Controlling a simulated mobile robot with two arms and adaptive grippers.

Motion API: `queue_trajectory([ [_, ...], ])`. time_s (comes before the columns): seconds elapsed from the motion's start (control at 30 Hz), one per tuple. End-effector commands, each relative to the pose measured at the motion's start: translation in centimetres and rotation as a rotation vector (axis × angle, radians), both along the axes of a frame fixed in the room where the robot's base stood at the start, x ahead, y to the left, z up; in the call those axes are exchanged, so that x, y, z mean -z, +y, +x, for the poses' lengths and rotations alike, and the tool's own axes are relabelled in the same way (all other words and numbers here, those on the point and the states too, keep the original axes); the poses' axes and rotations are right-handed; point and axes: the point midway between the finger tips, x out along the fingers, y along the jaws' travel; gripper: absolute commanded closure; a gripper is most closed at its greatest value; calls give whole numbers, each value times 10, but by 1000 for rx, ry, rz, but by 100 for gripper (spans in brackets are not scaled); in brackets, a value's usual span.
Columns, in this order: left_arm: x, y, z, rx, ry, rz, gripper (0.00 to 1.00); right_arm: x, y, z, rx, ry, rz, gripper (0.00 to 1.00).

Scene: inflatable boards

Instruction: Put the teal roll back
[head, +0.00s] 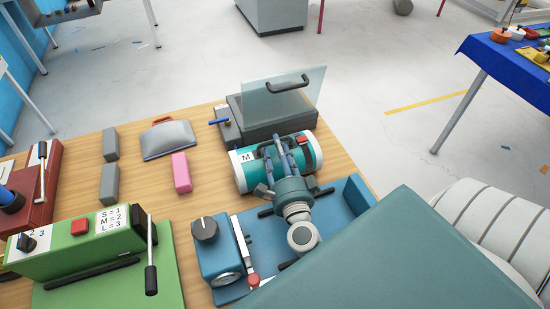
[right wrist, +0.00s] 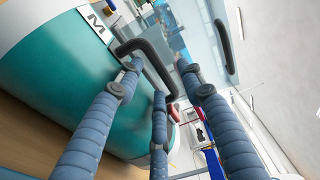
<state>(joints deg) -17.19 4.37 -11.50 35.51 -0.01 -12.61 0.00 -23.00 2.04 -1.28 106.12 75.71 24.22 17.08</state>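The teal roll (head: 245,178) is a teal cylinder with white ends, an M label, a red patch and a black carry handle. It lies on its side on the wooden table, in front of a dark box with a raised clear lid. My right gripper (head: 279,153) reaches over it from the front. In the right wrist view the blue jointed fingers (right wrist: 160,80) stand on both sides of the black handle (right wrist: 151,58), with a visible gap; the teal roll (right wrist: 60,85) fills the left. My left gripper is out of view.
The dark box (head: 265,124) with its clear lid (head: 285,95) stands behind the roll. A blue device (head: 218,252) is in front, a green device (head: 90,245) at left. Grey blocks (head: 110,143), a pink block (head: 181,173) and a grey bag (head: 168,138) lie left.

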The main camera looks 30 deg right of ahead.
Motion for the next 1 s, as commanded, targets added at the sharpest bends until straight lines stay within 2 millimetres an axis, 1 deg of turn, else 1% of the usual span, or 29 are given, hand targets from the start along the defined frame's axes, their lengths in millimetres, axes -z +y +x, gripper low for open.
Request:
queue_trajectory([
  [0.03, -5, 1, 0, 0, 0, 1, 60, -4, -4, 9, 0, -3, -1, 62],
  [0.1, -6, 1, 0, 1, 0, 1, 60, -3, -7, 18, 0, -2, 0, 62],
  [0.2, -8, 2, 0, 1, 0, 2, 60, -2, -10, 26, 0, -1, 0, 62],
  [0.47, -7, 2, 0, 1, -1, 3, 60, 0, -11, 28, -1, 0, 0, 62],
  [0.57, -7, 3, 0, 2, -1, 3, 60, 0, -11, 28, -1, 0, 0, 79],
  [0.6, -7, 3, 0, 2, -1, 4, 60, 0, -11, 28, -1, 0, 0, 87],
  [0.67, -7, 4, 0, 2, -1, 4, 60, 0, -11, 28, -1, 0, 0, 99],
  [1.0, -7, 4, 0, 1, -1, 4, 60, -3, -11, 29, 0, -4, -1, 100],
])
